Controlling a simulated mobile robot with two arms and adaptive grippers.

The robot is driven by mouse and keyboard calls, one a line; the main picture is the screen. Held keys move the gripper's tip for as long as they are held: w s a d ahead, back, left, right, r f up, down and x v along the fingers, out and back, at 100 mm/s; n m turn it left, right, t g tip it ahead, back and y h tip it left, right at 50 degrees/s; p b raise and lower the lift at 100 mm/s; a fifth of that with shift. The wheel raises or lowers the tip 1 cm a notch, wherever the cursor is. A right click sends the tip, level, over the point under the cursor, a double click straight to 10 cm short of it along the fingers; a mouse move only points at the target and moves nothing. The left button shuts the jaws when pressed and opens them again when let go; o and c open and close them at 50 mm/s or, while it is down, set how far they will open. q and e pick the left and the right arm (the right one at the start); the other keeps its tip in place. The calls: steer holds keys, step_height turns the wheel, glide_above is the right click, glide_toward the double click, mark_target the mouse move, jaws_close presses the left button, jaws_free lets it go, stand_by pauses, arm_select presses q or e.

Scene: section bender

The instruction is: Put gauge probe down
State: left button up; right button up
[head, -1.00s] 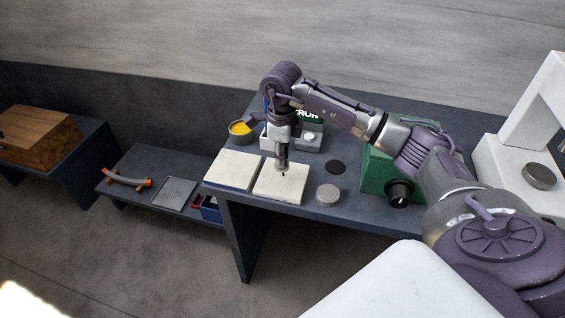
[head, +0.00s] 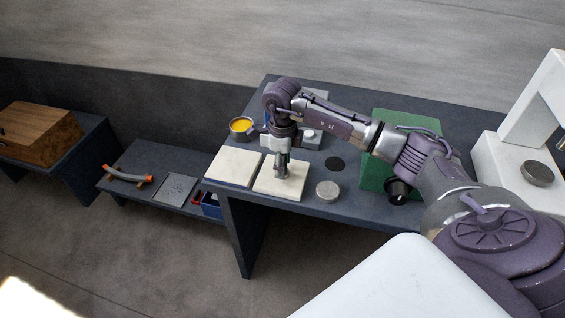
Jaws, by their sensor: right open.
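My right gripper (head: 281,174) points down over the right of two pale square pads (head: 268,188) at the front of the dark table. Its fingers are open, low over the pad. I cannot make out a gauge probe clearly; any probe between or under the fingers is too small or hidden. My left gripper is not in view.
The left pale pad (head: 233,166) is bare. A grey metal disc (head: 327,190), a dark disc (head: 335,164) and a green box (head: 372,172) lie to the right. A cup with yellow contents (head: 241,127) stands behind left. A low bench (head: 135,160) is further left.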

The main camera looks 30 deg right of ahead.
steer(key=shift+r, duration=0.65)
step_height(320, 180, up, 11)
steer(key=shift+b, duration=1.15)
